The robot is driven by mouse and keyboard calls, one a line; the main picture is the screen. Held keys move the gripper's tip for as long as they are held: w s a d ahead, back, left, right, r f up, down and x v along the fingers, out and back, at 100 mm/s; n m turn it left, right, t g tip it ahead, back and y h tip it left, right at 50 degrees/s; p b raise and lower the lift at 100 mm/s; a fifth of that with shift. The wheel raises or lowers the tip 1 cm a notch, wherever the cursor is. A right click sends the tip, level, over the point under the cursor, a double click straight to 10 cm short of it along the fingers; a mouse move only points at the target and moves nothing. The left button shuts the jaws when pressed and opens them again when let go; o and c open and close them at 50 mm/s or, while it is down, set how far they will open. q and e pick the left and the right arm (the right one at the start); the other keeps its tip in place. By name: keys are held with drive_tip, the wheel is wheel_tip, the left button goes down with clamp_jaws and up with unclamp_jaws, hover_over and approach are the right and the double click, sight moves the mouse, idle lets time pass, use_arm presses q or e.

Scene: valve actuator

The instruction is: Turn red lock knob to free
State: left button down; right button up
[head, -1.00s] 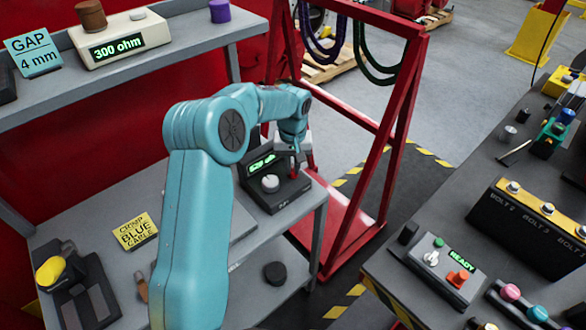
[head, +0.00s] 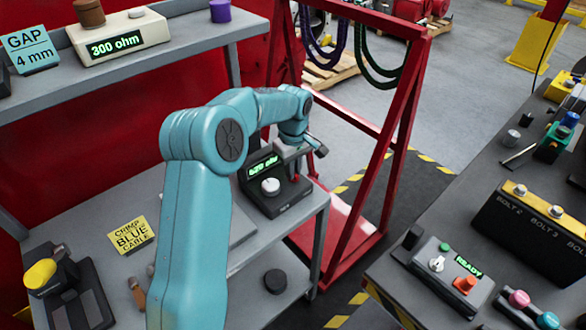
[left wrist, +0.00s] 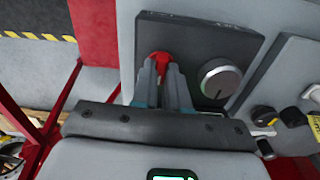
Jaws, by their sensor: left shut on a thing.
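The black device (head: 268,205) with a green-lit display stands at the right end of the lower grey bench. In the left wrist view its dark panel (left wrist: 215,42) carries a silver dial (left wrist: 220,79) and the red lock knob (left wrist: 161,60). My left gripper (left wrist: 164,70) is shut on the red knob, its fingers on either side of it and hiding part of it. Which way the knob points is unclear. My right gripper is not in view.
A red frame (head: 400,130) with hanging cables stands just right of the bench. A second bench with a READY box (head: 440,268) is at right.

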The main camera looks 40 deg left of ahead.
use_arm(q)
drive_tip(key=shift+d, duration=0.15)
drive_tip(key=c, duration=1.1)
unclamp_jaws()
drive_tip(key=shift+r, duration=0.1)
drive_tip(key=shift+c, duration=0.2)
drive_tip(key=shift+d, duration=0.1)
drive_tip(key=shift+a+r, duration=0.1)
drive_tip(key=shift+a, duration=0.1)
wheel_tip(320, 180, up, 16)
drive_tip(key=p, duration=0.1)
drive_tip(key=shift+s+d, duration=0.1)
drive_tip(key=shift+d, duration=0.05)
